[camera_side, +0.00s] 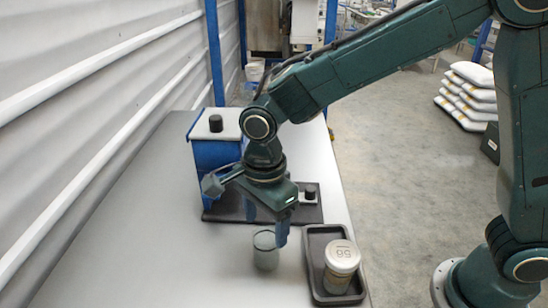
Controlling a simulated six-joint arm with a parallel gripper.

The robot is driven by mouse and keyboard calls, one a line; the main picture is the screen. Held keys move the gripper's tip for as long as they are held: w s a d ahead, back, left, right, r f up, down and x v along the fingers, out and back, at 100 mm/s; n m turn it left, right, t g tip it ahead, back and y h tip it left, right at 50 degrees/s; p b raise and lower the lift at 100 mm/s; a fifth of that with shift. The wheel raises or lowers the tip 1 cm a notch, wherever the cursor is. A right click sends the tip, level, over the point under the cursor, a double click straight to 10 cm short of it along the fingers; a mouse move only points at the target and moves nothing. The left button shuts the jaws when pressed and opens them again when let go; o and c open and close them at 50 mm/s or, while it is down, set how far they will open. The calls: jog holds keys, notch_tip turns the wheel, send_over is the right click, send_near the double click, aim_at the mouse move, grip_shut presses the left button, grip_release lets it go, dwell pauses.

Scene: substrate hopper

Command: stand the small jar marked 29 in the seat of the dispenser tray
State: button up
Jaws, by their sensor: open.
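A small grey-green jar (265,252) stands upright on the grey table, just left of a dark tray. No number can be read on it. A cream jar with a pale lid (341,268) stands in the dark tray; its lid number looks like 56, seen at an angle. My gripper (246,212) is open, above and behind the grey-green jar. Its right finger hangs close to that jar's rim; contact cannot be told. The blue dispenser (214,158) stands behind on a dark base tray (225,214), whose seat is mostly hidden by my gripper.
The dark tray (314,246) lies near the table's right edge. A small black knob on a light block (310,192) sits at the right of the dispenser base. The table (160,240) is clear to the left, up to the corrugated wall. White sacks are stacked far off on the floor.

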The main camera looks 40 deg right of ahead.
aim_at(265, 235)
jog(key=shift+f, duration=1.95)
jog(key=c, duration=0.8)
jog(key=shift+o, duration=0.2)
jog(key=shift+r, duration=0.1)
jog(key=shift+r, duration=2.45)
jog(key=shift+w+d, duration=0.1)
